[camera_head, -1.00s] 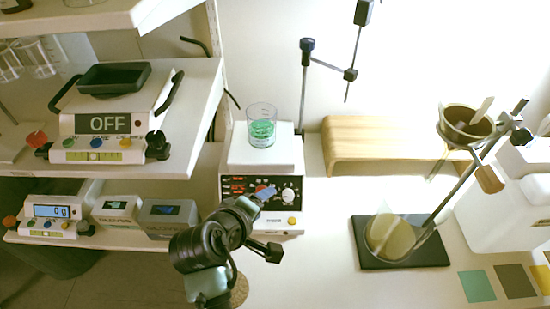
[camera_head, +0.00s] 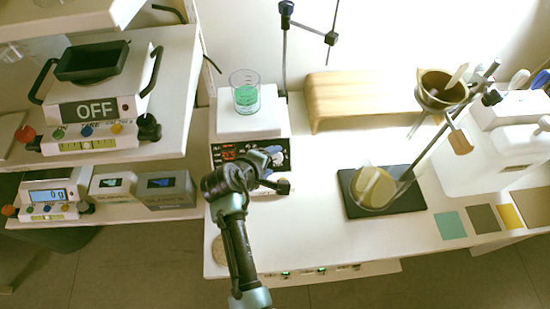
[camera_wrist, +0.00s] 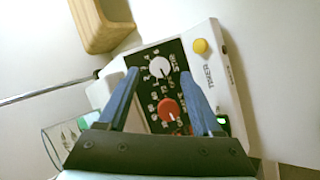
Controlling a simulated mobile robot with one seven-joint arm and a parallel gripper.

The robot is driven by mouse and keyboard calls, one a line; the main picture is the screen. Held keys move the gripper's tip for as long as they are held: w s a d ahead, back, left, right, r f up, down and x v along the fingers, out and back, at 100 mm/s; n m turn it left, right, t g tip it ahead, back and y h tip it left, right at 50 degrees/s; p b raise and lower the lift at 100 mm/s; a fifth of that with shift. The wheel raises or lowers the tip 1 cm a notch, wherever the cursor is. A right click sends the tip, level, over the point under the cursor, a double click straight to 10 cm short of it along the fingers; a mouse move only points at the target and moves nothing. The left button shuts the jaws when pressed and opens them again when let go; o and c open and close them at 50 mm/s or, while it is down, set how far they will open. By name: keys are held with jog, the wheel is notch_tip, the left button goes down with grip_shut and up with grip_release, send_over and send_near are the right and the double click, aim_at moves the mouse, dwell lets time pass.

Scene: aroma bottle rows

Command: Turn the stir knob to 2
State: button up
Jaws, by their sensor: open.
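The stirrer hotplate (camera_head: 232,124) stands on the bench, with its dark control panel facing front; the panel is partly hidden by my arm in the head view. In the wrist view its panel (camera_wrist: 186,84) shows a white knob (camera_wrist: 160,67), with lettering that looks like STIR beside it, and a red knob (camera_wrist: 168,108). My gripper (camera_wrist: 160,74) is open, its two blue fingers apart over the panel. The white knob appears between the fingertips and the red knob lower between the fingers. Contact with a knob cannot be told. The white knob's exact setting is too small to read.
A glass beaker with green contents (camera_head: 246,92) stands on the hotplate. A wooden stand (camera_head: 360,98) is behind to the right, and a flask (camera_head: 372,187) on a dark mat further right. Shelves with a scale (camera_head: 95,110) are at left.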

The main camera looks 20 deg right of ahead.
aim_at(277, 159)
jog(key=shift+x, duration=1.65)
grip_shut()
